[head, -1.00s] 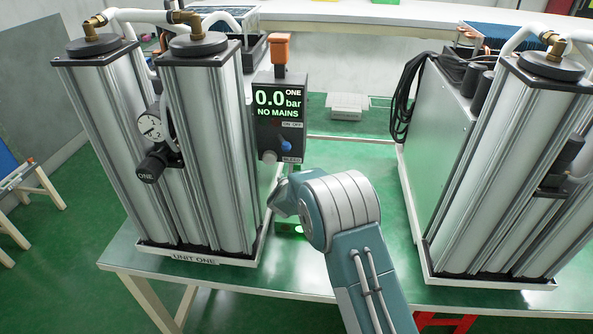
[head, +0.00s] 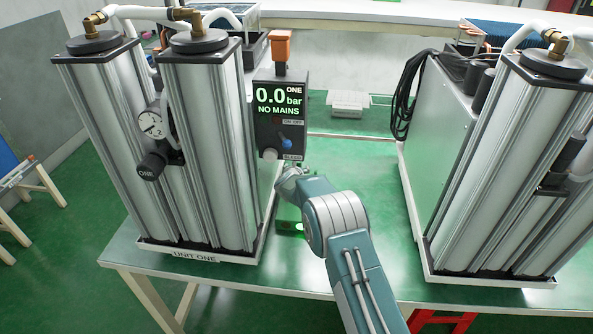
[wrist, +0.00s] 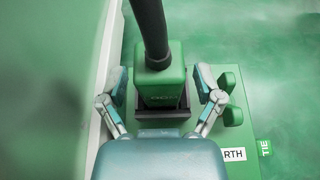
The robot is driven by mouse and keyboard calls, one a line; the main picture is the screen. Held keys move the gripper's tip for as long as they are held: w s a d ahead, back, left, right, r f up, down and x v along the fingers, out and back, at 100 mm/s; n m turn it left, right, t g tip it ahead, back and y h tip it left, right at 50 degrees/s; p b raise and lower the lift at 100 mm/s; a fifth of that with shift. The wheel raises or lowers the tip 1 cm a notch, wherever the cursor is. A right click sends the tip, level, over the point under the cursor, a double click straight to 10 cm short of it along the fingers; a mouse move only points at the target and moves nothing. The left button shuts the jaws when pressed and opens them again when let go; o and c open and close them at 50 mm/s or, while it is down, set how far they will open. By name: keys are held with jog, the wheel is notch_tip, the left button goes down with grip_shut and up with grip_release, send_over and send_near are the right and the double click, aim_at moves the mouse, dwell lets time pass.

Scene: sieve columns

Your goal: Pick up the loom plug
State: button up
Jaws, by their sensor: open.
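A green block-shaped plug (wrist: 161,90) with a thick black cable (wrist: 149,30) rising from its top is in the wrist view, and I take it for the loom plug. Its lettering is not clearly readable. It stands on a green base beside a label reading "RTH". My gripper (wrist: 161,86) is open, with one finger on each side of the plug and a visible gap at both sides. In the head view my gripper is mostly hidden behind my arm, low beside the control box (head: 280,125), and the plug cannot be made out there.
Unit one's columns (head: 205,150) stand close left of my arm. Another column unit (head: 500,180) stands at the right, with a coiled black cable (head: 405,95). An orange connector (head: 281,47) tops the control box.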

grip_shut()
